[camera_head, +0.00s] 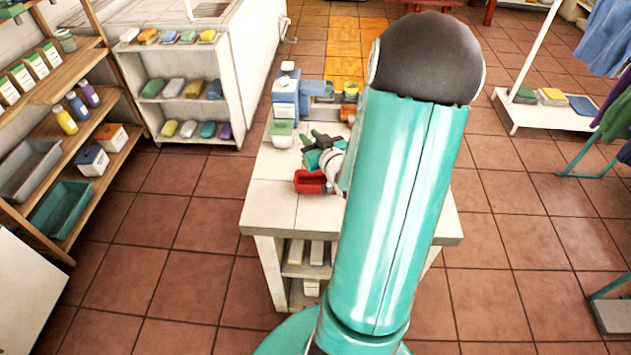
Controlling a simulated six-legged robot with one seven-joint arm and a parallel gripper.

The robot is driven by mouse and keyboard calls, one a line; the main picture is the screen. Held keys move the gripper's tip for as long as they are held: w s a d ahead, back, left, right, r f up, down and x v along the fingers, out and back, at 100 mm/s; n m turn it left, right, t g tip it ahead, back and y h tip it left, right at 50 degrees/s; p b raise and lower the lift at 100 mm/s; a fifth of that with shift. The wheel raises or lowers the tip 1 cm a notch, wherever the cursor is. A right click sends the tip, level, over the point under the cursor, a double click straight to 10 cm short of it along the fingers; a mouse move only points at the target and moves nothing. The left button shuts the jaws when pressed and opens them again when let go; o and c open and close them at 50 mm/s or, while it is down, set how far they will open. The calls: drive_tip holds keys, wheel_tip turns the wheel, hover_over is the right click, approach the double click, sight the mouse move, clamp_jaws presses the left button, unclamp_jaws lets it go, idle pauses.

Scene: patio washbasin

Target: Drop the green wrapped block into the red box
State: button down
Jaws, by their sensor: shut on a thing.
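The red box (310,183) sits on the white table (270,205), open side up, left of my teal arm. My gripper (313,148) is just behind and above the red box, small in the view and partly hidden by my arm. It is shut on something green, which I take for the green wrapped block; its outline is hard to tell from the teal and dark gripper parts. I cannot tell how far above the table it is held.
A blue and white dispenser (286,95) and a pale green and white item (281,133) stand behind the gripper. Shelves (70,85) line the left. The table's front left is clear.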

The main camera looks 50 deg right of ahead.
drive_tip(key=f, duration=0.2)
drive_tip(key=s+f, duration=0.1)
drive_tip(key=f, duration=0.1)
drive_tip(key=shift+f, duration=0.15)
drive_tip(key=shift+w+f, duration=0.2)
drive_tip(key=shift+s, duration=0.1)
drive_tip(key=c, duration=1.2)
unclamp_jaws()
drive_tip(key=shift+a, duration=0.1)
